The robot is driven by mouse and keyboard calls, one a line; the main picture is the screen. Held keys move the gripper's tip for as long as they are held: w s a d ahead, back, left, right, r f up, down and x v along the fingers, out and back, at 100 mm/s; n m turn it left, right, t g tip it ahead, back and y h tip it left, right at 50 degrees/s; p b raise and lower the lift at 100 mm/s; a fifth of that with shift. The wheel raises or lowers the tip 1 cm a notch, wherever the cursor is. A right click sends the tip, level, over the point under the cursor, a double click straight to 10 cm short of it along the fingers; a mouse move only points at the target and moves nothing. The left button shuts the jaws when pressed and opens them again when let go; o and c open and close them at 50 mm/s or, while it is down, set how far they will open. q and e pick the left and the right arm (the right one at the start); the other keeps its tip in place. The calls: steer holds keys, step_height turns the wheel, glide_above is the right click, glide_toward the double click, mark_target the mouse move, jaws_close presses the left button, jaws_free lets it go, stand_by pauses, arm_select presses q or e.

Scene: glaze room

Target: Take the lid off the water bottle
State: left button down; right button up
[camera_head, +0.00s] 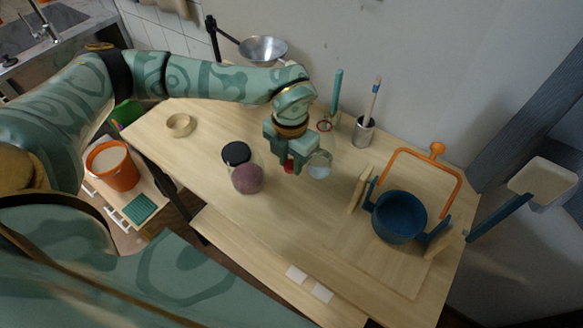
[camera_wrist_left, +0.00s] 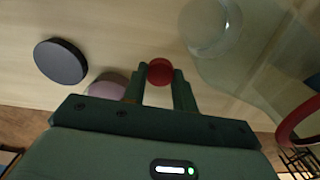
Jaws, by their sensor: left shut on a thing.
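My left gripper (camera_head: 290,166) is shut on a small round red lid (camera_wrist_left: 160,71), above the wooden table. In the head view only a bit of the red lid (camera_head: 288,168) shows below the fingers. A clear bottle (camera_head: 320,166) stands just right of the gripper, with a red ring (camera_head: 324,126) at its top. In the left wrist view the bottle (camera_wrist_left: 210,25) is at the upper right, and its red ring (camera_wrist_left: 300,122) is cut off by the right edge. The red lid looks apart from the bottle. My right gripper is not in view.
A metal cup (camera_head: 363,133) with a brush is behind. The table front is mostly clear.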

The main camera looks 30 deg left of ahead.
mark_target(291, 164)
arm_select(q)
steer(key=shift+w+f+b, duration=0.1)
steer(key=shift+f+b, duration=0.2)
steer(key=shift+f, duration=1.35)
steer(key=shift+f, duration=0.2)
steer(key=c, duration=1.1)
jaws_free()
step_height(291, 164, up, 12)
steer(key=shift+r+p, duration=0.25)
steer(key=shift+p, duration=0.9)
